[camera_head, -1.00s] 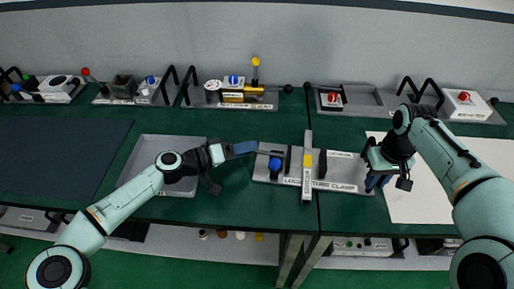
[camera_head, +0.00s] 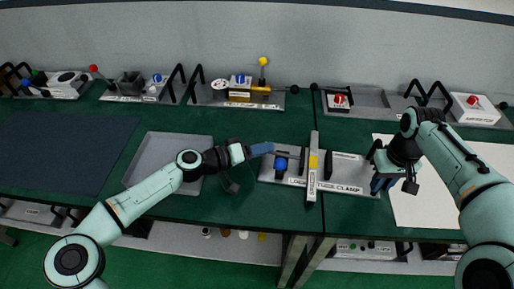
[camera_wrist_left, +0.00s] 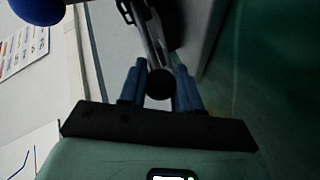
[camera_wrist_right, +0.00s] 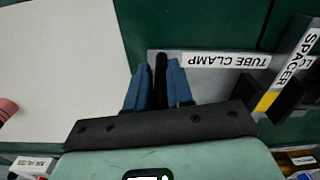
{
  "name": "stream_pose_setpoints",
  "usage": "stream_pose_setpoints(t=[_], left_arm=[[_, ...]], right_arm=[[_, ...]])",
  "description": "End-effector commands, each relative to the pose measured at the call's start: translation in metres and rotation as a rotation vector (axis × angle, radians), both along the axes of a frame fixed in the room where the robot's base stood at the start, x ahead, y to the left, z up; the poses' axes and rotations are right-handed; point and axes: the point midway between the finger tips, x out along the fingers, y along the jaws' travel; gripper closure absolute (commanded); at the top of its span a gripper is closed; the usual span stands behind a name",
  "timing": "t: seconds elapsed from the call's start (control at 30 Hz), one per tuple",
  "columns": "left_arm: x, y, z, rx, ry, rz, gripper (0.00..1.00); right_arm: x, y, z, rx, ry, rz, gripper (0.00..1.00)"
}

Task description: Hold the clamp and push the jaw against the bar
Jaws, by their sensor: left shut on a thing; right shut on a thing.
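The grey clamp base (camera_head: 349,187) lies at the bench's front edge, labelled as a tube clamp. The white spacer bar (camera_head: 313,180), with a yellow band, lies across it. A dark upright jaw (camera_head: 302,160) stands close left of the bar; I cannot tell whether they touch. My left gripper (camera_head: 262,149) is at the clamp's left end, shut on a dark rod with a round end (camera_wrist_left: 160,84), by the blue knob (camera_head: 281,164). My right gripper (camera_head: 378,184) is at the clamp's right end; in the right wrist view (camera_wrist_right: 160,85) it is shut on a thin dark part of the clamp.
A grey tray (camera_head: 150,157) lies left of the clamp, partly under my left arm. A dark mat (camera_head: 60,150) is further left, and a white sheet (camera_head: 445,205) lies under my right arm. Several labelled fixtures with handles, such as the yellow-knobbed one (camera_head: 262,75), line the back.

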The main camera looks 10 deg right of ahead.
Motion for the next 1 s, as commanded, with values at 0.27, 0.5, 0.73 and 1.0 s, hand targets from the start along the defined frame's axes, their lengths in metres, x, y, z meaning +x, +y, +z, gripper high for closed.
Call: stream_pose_setpoints(t=[0.27, 0.5, 0.73, 1.0], left_arm=[[-0.0043, -0.007, 0.0024, -0.005, -0.001, -0.008, 1.0], [-0.0035, -0.006, 0.0017, -0.003, 0.0, -0.004, 0.43], [-0.0029, -0.0053, 0.0007, -0.002, 0.0, -0.003, 0.43], [-0.0008, -0.0016, -0.0001, -0.001, 0.001, 0.0, 0.43]], right_arm=[[-0.0005, 0.0032, -0.0038, 0.008, 0.011, 0.006, 1.0], [-0.0005, 0.003, -0.0038, 0.008, 0.01, 0.006, 1.0], [-0.0005, 0.0028, -0.0038, 0.008, 0.01, 0.005, 1.0], [-0.0006, 0.0025, -0.0037, 0.007, 0.01, 0.005, 1.0]])
